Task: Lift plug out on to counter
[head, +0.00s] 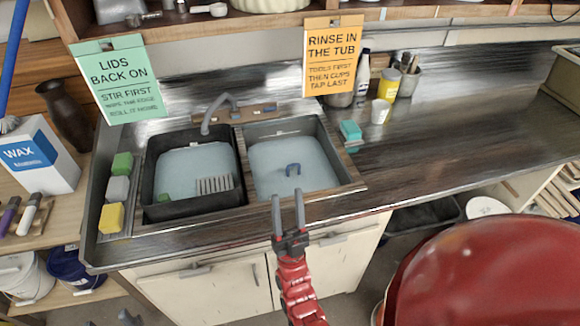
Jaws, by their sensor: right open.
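A small blue arched handle, which looks like the plug (293,169), shows in the water of the right sink basin (329,131). I cannot tell how it sits on the basin floor. My right gripper (287,194) is open and empty. In the picture it is just below the plug, over the front rim of the sink, and it looks apart from the plug. The counter (440,150) is dark wood-grained metal and runs to the right of the sink.
A black tub (150,170) with water and a ribbed piece fills the left basin. Several sponges (117,189) line the left rim. A teal sponge (350,131), a white cup (380,111) and bottles stand behind right. The counter's right stretch is clear.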

